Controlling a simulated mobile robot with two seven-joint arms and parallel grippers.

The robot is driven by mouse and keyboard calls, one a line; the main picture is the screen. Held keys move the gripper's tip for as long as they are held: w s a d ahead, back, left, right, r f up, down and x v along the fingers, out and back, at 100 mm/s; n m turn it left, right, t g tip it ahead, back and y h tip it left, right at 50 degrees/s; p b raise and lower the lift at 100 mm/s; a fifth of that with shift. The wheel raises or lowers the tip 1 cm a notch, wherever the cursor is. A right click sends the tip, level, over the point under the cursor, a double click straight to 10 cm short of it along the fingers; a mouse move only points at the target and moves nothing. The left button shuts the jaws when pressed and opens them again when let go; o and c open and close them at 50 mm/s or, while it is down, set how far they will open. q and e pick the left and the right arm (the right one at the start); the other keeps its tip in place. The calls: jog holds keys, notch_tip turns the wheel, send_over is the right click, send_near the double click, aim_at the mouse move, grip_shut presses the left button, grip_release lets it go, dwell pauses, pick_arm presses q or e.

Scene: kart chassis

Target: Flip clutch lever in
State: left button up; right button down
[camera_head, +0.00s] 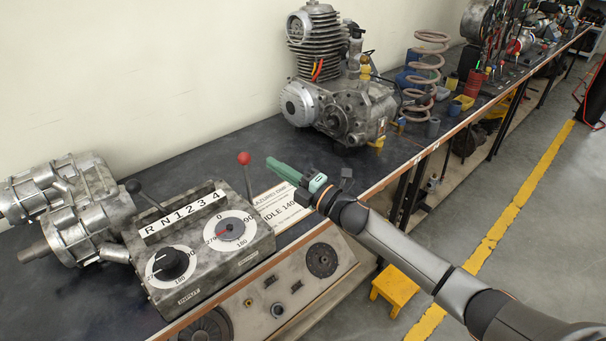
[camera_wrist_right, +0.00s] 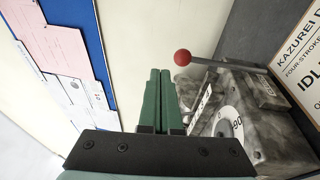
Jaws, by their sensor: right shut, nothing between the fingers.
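The clutch lever (camera_head: 247,176) is a thin metal rod with a red ball knob (camera_head: 244,158). It stands nearly upright at the right side of the grey gearbox control box (camera_head: 205,243). The red knob also shows in the right wrist view (camera_wrist_right: 182,57), with its rod running right. My right gripper (camera_head: 272,163), with green fingers, is shut and empty, a little to the right of the red knob in the head view. In the right wrist view its fingers (camera_wrist_right: 158,75) lie together, left of the knob and apart from it. My left gripper is not in view.
A black-knobbed shift lever (camera_head: 134,187) rises from the box's left side, near a metal gearbox (camera_head: 75,215). An engine (camera_head: 335,90) stands behind my right gripper, and a coil spring (camera_head: 424,65) stands farther right. A white label card (camera_head: 280,207) lies beside the box.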

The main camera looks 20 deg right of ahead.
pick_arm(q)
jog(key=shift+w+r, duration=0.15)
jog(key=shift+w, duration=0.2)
pick_arm(e)
jog(key=s+d+r, duration=0.1)
jog(key=s+d, duration=0.2)
jog(key=s, duration=0.2)
jog(key=shift+s+d+r, duration=0.2)
jog(key=shift+s+d, duration=0.05)
pick_arm(q)
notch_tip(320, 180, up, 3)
jog(key=p, duration=0.3)
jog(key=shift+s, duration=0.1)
pick_arm(e)
jog(key=s+a+f+m+g+h, duration=0.3)
jog(key=s+f+m+g+h, duration=0.4)
jog(key=s+f+m, duration=1.5)
jog(key=s+f, duration=0.4)
jog(key=s, duration=0.2)
jog(key=shift+s+f+m+h, duration=0.2)
jog(key=shift+s+m+h, duration=0.1)
jog(key=shift+s, duration=0.05)
